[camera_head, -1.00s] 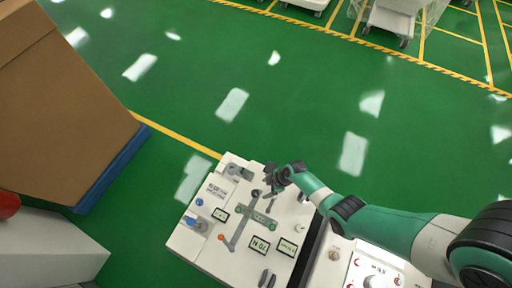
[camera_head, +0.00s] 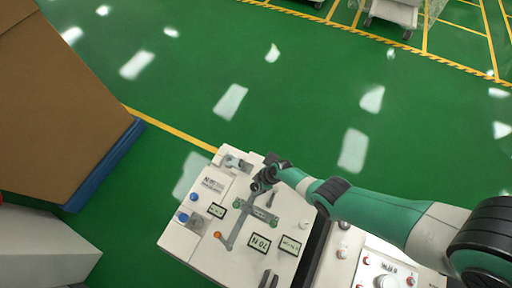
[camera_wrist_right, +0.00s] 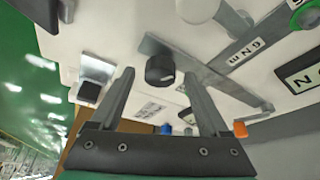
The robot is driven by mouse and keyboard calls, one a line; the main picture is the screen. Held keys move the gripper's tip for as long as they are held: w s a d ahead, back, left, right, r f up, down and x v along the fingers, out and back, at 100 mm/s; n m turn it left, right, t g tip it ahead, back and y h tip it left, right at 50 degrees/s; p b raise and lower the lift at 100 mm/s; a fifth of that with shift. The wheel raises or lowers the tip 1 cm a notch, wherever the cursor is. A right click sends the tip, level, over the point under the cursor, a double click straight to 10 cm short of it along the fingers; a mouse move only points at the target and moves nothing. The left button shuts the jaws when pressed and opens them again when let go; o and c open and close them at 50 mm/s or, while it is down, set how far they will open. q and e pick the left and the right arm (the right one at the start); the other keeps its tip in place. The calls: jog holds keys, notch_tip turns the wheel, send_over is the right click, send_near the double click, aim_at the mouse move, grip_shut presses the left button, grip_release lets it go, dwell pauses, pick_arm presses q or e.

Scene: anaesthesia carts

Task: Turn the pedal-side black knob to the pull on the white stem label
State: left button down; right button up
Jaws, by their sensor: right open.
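A white valve panel (camera_head: 185,240) with grey pipe bars lies below me in the head view. My right gripper (camera_head: 262,185) is over its upper part. In the right wrist view a round black knob (camera_wrist_right: 160,69) lies between and just beyond the fingertips of the open right gripper (camera_wrist_right: 158,82); I cannot tell whether they touch it. A white label (camera_wrist_right: 247,52) with dark characters sits on a grey bar beside the knob. In the head view the gripper hides the knob.
Blue knobs (camera_head: 194,197) and an orange button (camera_head: 217,235) stand on the panel's left part. A dial panel (camera_head: 382,275) lies to the right. A large brown box (camera_head: 65,95) is at the left. Green floor beyond the panel is clear.

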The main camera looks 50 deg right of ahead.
grip_shut()
dwell(0.4)
jog(key=shift+m, duration=0.3)
